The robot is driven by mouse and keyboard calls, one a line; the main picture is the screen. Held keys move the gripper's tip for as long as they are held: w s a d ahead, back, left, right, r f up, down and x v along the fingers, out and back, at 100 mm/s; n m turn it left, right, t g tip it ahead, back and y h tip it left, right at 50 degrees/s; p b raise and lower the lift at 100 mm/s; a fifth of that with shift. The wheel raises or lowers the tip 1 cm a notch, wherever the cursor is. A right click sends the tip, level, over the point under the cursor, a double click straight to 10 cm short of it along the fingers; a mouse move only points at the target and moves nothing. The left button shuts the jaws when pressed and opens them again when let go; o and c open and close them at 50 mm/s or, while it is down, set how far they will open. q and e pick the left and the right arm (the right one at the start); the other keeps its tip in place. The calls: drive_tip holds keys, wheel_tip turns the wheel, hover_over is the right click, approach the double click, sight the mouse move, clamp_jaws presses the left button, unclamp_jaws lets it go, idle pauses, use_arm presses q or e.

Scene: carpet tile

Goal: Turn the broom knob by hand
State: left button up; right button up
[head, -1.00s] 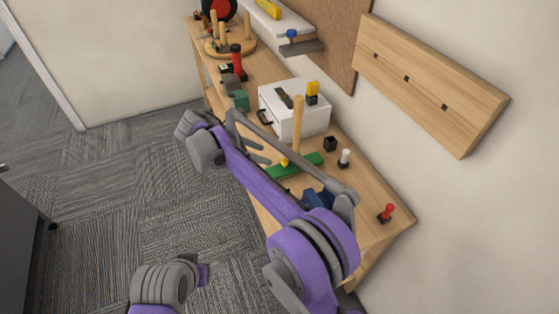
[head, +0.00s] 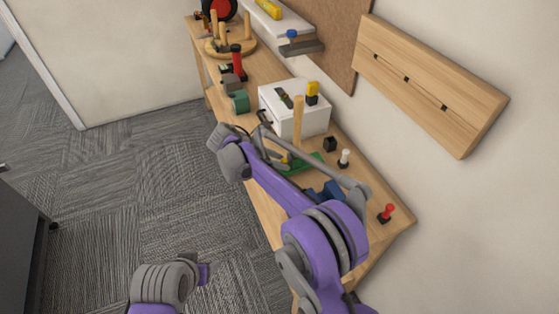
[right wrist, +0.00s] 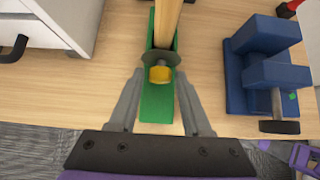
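My right gripper (head: 280,152) is at the bench's front edge by the knob. Its open fingers (right wrist: 160,80) stand on either side of the knob and green base, with visible gaps to the knob. Of my left arm only a grey and purple part shows, at the lower left; no fingers are seen.
A white box (head: 285,108) with a dark handle stands left of the broom. A blue vise-like block (right wrist: 262,72) stands close on its right.

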clamp_jaws()
use_arm(q)
drive_tip(key=shift+f, duration=0.15)
use_arm(e)
drive_tip(key=shift+s+f+m+t+y+b, duration=0.1)
drive_tip(key=shift+s+m+t+y+b, duration=0.15)
drive_tip(key=shift+t+b, duration=0.3)
drive_tip(key=shift+s+f+m+t+y+b, duration=0.15)
drive_tip(key=shift+m+t+b, duration=0.2)
drive_tip(key=shift+t+b, duration=0.2)
use_arm(q)
drive_tip(key=shift+s+f+b, duration=0.25)
drive_tip(key=shift+f+b, duration=0.05)
drive_tip(key=shift+f, duration=0.5)
drive_tip(key=shift+s+f+b, duration=0.2)
drive_tip(key=shift+f+b, duration=0.1)
drive_tip(key=shift+f, duration=0.45)
drive_tip(key=shift+s+f+b, duration=0.25)
drive_tip(key=shift+f+b, duration=0.05)
drive_tip(key=shift+f, duration=0.5)
use_arm(e)
drive_tip(key=shift+d+m+t+y, duration=0.15)
drive_tip(key=shift+m+t+y, duration=0.25)
drive_tip(key=shift+m+t, duration=0.7)
drive_tip(key=shift+r+t, duration=0.1)
drive_tip(key=shift+t, duration=0.3)
drive_tip(key=shift+o, duration=2)
unclamp_jaws()
